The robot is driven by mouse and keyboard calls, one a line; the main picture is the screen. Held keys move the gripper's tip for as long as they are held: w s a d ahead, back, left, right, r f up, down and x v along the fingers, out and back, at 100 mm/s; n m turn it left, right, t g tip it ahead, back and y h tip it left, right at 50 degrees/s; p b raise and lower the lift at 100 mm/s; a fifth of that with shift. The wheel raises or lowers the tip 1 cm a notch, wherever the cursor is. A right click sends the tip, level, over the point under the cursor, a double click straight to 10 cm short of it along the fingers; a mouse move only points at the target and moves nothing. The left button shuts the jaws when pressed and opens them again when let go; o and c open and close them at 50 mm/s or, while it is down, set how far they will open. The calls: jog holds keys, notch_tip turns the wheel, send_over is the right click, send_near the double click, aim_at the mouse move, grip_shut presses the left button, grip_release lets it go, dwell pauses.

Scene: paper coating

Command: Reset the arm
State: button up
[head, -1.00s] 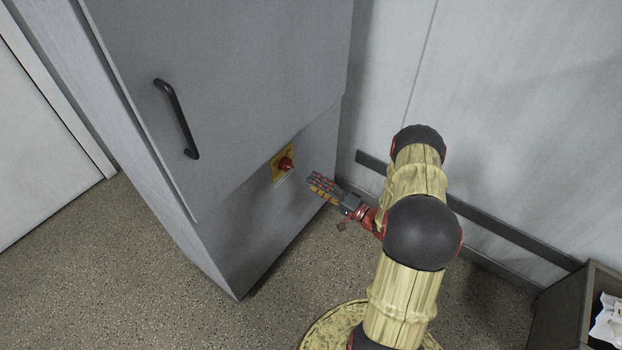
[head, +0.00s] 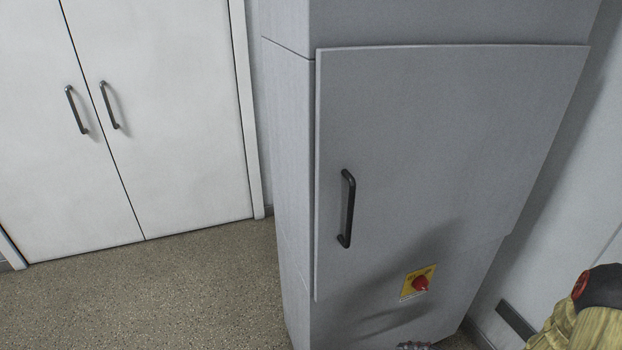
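My arm (head: 590,318) shows only in part at the lower right corner of the head view, with a yellow link and a dark joint. The tip of my gripper (head: 415,346) just shows at the bottom edge, below the red switch. Most of the gripper is cut off by the frame, so its opening cannot be made out.
A grey cabinet (head: 430,130) with a black handle (head: 347,208) stands at the centre right, its door shut. A red rotary switch (head: 420,284) on a yellow plate is on its lower front. White double doors (head: 130,180) are at left. The speckled floor (head: 160,300) before them is clear.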

jog(key=s+r+n+g+h+p, duration=0.1)
jog(key=s+r+n+g+h, duration=0.3)
jog(key=r, duration=0.5)
jog(key=s+r+n+g+h+p, duration=0.1)
jog(key=s+r+n+g+h, duration=0.15)
jog(key=s+r+h, duration=0.6)
jog(key=a+r+n+t, duration=0.3)
jog(key=r, duration=0.6)
jog(key=a+r+n+t+p, duration=0.1)
jog(key=a+r+n+t, duration=0.2)
jog(key=r, duration=0.7)
jog(key=shift+s+a+r+t, duration=0.25)
jog(key=shift+a+t, duration=0.3)
jog(key=shift+n, duration=0.25)
jog(key=shift+c, duration=1.2)
